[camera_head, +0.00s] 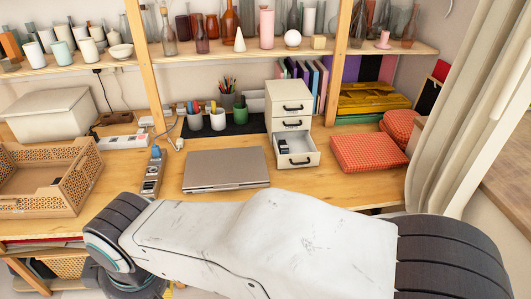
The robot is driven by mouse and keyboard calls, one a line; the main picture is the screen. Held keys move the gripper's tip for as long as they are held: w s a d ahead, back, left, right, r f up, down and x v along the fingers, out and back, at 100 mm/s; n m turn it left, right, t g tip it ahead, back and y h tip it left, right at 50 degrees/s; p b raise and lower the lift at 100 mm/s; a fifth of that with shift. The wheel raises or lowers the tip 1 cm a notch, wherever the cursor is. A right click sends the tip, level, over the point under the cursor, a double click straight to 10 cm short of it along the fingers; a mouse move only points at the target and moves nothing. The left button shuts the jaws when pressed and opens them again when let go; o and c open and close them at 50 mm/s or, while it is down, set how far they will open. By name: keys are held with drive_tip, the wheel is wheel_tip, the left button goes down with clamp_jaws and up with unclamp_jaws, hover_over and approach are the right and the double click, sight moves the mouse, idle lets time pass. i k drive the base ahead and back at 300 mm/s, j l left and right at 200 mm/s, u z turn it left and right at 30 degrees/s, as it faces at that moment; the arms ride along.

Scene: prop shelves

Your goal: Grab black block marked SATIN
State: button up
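A small dark block (284,147) lies at the left inside the open bottom drawer (304,161) of the cream drawer unit (289,100). A pale patch shows on it, but no lettering can be read, so I cannot tell whether it is the block marked SATIN. No other black block can be made out clearly. My white and dark-grey arm fills the lower part of the view, in front of the desk. My gripper is not visible.
A closed laptop (226,169) lies left of the open drawer. A red patterned box (368,152) sits right of it. A perforated tan crate (50,178) is at the left. A shelf (215,50) of bottles and vases runs above the wooden desk (345,191).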

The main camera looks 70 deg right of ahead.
sight(58, 180)
drive_tip(key=z, duration=2.6)
drive_tip(key=k+u, duration=0.15)
drive_tip(key=u, duration=1.95)
drive_tip(key=i+j+u, duration=0.2)
drive_tip(key=i+u, duration=0.15)
drive_tip(key=i, duration=0.25)
drive_tip(key=i+u, duration=0.3)
drive_tip(key=i, duration=0.35)
drive_tip(key=i+u, duration=0.35)
drive_tip(key=i, duration=0.3)
drive_tip(key=i+l+u, duration=0.35)
drive_tip(key=i, duration=0.25)
